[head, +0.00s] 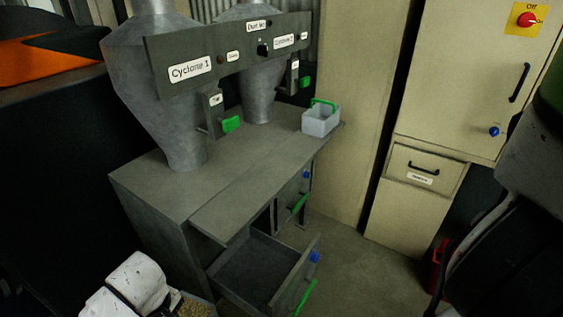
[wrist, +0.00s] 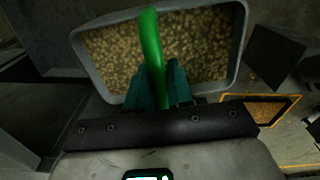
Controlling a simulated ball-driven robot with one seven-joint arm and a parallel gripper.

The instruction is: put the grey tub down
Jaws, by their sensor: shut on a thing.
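The grey tub (wrist: 238,45) fills the upper part of the wrist view and is full of brown pellets or grains. Its green handle (wrist: 151,45) runs up across the opening. My gripper (wrist: 163,82) has its teal fingers shut on this handle. In the head view, a corner of the tub's grainy contents and grey rim (head: 212,308) shows at the bottom left, beside the white end of my arm. The fingers are hidden there. I cannot tell whether the tub touches anything beneath it.
A pale grey tub (head: 320,122) with a green handle stands on the grey bench (head: 200,190), at its far right end. The bench top before the cyclones (head: 160,105) is otherwise clear. An open drawer (head: 262,270) juts out below. An orange-edged opening (wrist: 262,109) lies right of my gripper.

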